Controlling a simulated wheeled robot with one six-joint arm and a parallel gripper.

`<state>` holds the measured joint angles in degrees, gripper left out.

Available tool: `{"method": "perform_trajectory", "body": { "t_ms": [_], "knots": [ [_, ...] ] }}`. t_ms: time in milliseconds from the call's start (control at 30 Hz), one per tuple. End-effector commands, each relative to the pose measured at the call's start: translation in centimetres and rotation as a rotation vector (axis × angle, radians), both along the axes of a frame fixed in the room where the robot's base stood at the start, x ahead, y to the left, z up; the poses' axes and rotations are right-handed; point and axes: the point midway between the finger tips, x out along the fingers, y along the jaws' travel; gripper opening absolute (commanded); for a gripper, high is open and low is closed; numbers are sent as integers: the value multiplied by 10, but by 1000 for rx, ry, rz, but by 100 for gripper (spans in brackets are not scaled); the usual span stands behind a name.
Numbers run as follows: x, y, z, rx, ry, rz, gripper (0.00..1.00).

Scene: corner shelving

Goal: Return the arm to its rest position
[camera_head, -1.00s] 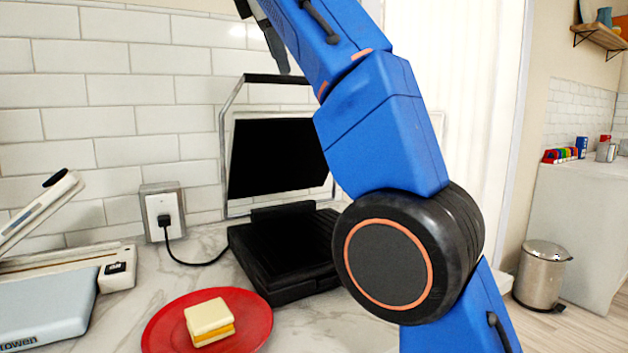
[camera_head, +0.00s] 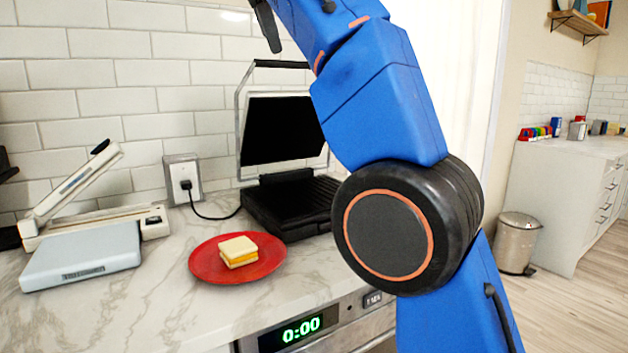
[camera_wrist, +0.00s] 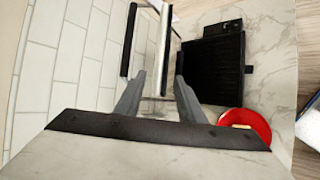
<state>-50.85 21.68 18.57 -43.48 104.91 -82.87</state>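My blue arm rises on the right side of the head view and bends up and left. One dark finger of my gripper (camera_head: 266,25) shows at the top edge of that view, above the press; the rest is cut off. In the wrist view my gripper (camera_wrist: 160,78) has its two grey fingers apart with nothing held between them. The black sandwich press (camera_head: 290,205) stands on the counter with its lid (camera_head: 284,130) raised. It also shows beyond the fingers in the wrist view (camera_wrist: 212,62).
A sandwich (camera_head: 239,251) lies on a red plate (camera_head: 210,262) in front of the press. A grey scale (camera_head: 85,258) and a white hinged device (camera_head: 155,220) are at left. An oven display (camera_head: 300,331) is below the counter edge. A metal bin (camera_head: 517,243) stands at right.

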Motion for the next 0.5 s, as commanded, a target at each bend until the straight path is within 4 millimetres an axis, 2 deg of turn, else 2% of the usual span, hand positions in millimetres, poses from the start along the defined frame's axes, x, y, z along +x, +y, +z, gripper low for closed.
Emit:
{"method": "perform_trajectory", "body": {
  "t_ms": [267, 500],
  "knots": [
    [8, -24, -3, 37, 6, -42, 36],
    [16, -58, -14, 93, 19, -104, 36]
  ]
}}
